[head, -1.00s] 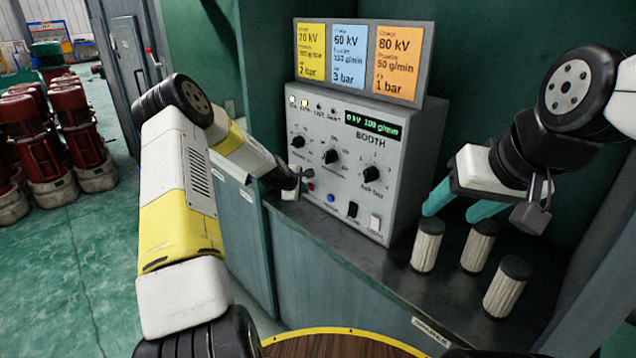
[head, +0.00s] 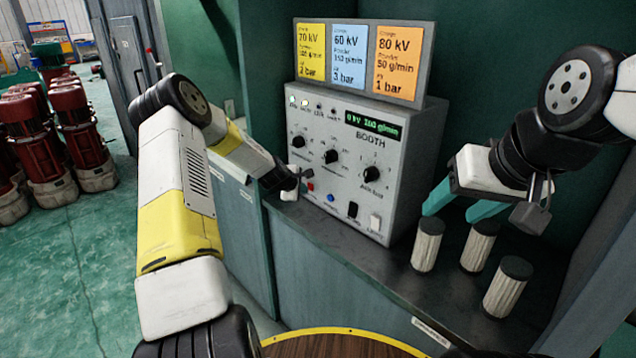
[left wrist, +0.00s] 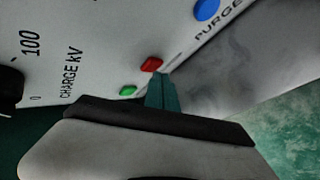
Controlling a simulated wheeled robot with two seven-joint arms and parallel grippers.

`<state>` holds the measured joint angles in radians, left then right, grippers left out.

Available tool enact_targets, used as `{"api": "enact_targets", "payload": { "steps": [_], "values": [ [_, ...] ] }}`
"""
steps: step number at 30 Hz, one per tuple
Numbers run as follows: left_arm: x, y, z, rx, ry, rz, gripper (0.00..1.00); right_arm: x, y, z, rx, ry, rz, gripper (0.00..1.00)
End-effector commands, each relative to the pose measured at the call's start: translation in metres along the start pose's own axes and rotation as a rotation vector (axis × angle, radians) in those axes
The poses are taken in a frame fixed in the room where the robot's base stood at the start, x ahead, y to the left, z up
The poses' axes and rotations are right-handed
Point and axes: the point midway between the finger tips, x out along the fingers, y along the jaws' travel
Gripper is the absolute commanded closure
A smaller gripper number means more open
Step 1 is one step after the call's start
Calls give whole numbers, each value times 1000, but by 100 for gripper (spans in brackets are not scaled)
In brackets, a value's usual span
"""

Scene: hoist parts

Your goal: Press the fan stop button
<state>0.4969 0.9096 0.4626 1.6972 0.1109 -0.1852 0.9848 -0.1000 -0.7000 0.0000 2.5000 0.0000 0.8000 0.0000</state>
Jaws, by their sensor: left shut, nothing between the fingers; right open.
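The grey booth control box (head: 402,185) stands on the bench. A small red button (head: 311,187) is low on the left of its front panel. In the left wrist view the red button (left wrist: 151,64) sits just above a green button (left wrist: 128,90); no fan label is readable. My left gripper (head: 304,177) is shut and empty at the panel's lower left. Its teal fingertips (left wrist: 161,76) are close beside the red button; I cannot tell whether they touch. My right gripper (head: 456,207) is open and empty, above the bench to the right.
A blue button (head: 330,198), labelled purge in the wrist view, is right of the red one. Several ribbed cylinders with dark caps (head: 427,245) stand on the bench under my right gripper.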

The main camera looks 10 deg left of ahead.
Motion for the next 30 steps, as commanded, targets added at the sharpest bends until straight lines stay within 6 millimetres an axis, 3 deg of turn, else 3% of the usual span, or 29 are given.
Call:
{"api": "enact_targets", "payload": {
  "steps": [14,30],
  "values": [
    [-6,-4,-5,0,1,0,100,0,0,0,0,0,0,43],
    [-39,-28,-29,-1,2,1,100,0,0,0,0,0,0,43]
  ]
}}
